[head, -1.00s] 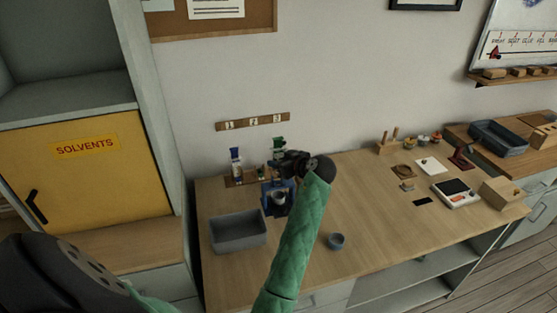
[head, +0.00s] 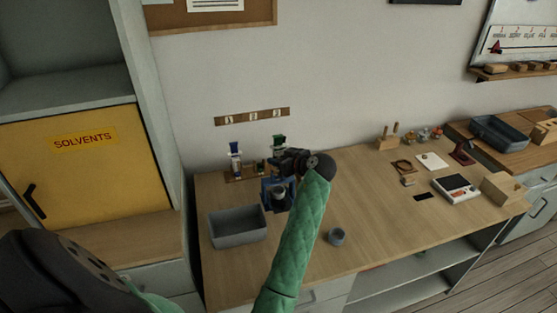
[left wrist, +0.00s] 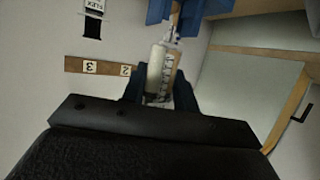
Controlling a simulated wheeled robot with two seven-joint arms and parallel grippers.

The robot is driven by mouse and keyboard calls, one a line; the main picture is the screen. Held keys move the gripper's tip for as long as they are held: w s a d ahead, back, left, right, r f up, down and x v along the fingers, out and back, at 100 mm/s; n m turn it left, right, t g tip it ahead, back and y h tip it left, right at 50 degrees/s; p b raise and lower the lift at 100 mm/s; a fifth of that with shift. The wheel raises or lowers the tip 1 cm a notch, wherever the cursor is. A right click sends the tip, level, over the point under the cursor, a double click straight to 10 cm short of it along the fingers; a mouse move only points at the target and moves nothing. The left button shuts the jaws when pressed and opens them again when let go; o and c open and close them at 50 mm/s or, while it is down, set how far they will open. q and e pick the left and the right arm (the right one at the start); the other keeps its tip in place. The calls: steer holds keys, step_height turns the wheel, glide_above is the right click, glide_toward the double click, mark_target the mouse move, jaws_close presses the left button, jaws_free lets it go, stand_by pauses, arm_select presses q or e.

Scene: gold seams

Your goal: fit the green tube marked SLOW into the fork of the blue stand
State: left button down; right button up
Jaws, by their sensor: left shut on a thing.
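My left gripper (head: 279,166) is shut on the green-capped tube (head: 279,141), which stands roughly upright above the blue stand (head: 268,198). In the left wrist view the clear tube (left wrist: 163,70) sits between the dark fingers (left wrist: 160,97). Its printed marking is too small and turned to read. Its narrow tip points at the blue fork (left wrist: 205,7), between or just in front of the prongs; I cannot tell if it is seated. A grey cup shows low in the stand. The gripper hides part of the stand in the head view.
A blue-topped tube (head: 235,156) stands in a wooden rack (head: 233,179) left of the stand. A grey bin (head: 238,228) lies in front, and a small grey cup (head: 337,237) stands right of my arm. The middle of the bench is clear.

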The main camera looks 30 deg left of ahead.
arm_select(q)
steer(key=shift+f+b, duration=0.2)
steer(key=shift+b, duration=0.1)
stand_by(0.5)
steer(key=shift+f+b, duration=1.4)
steer(key=shift+b, duration=0.1)
stand_by(2.3)
steer(key=shift+d, duration=0.1)
steer(key=c, duration=1)
jaws_free()
